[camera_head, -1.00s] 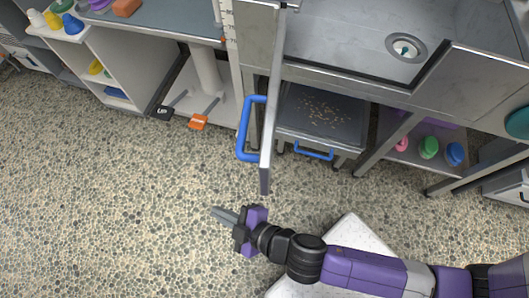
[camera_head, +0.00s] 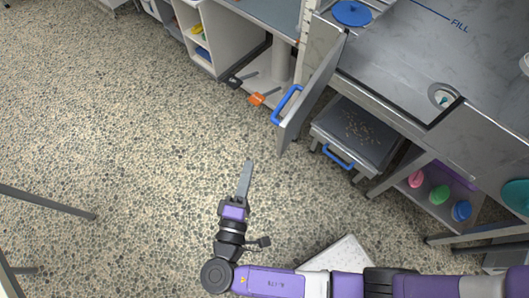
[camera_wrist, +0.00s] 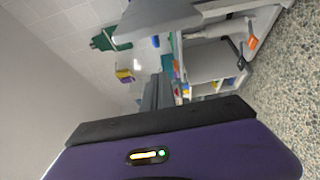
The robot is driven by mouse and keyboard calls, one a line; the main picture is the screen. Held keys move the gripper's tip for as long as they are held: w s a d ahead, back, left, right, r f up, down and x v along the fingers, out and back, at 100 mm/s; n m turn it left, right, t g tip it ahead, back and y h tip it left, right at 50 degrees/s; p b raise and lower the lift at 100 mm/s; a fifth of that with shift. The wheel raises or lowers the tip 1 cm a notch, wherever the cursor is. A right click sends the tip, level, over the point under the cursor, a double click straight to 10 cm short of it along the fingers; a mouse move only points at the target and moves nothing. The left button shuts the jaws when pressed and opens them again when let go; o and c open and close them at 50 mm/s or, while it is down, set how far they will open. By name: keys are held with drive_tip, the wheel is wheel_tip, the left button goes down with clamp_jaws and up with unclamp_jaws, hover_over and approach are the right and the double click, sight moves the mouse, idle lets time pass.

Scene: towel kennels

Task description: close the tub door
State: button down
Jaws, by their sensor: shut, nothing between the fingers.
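The tub door (camera_head: 312,96) is a grey metal panel that stands open, swung out from the front of the steel tub (camera_head: 400,60). Its blue handle (camera_head: 287,104) is on the left face of the door. My gripper (camera_head: 248,164) is shut and empty, over the floor to the lower left of the door, apart from it. In the wrist view my shut fingers (camera_wrist: 157,92) point away from the camera; a grey panel at the top of that view may be the door, but I cannot tell for certain.
A step with a blue handle (camera_head: 338,157) and kibble-like bits on top stands under the tub. Black and orange pedals (camera_head: 257,99) lie left of the door. A shelf (camera_head: 440,200) with coloured bottles is at the right. The floor to the left is mostly clear.

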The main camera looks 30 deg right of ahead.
drive_tip(key=w+d+p, duration=0.3)
drive_tip(key=d, duration=0.5)
drive_tip(key=shift+w+d, duration=0.3)
drive_tip(key=shift+d, duration=0.1)
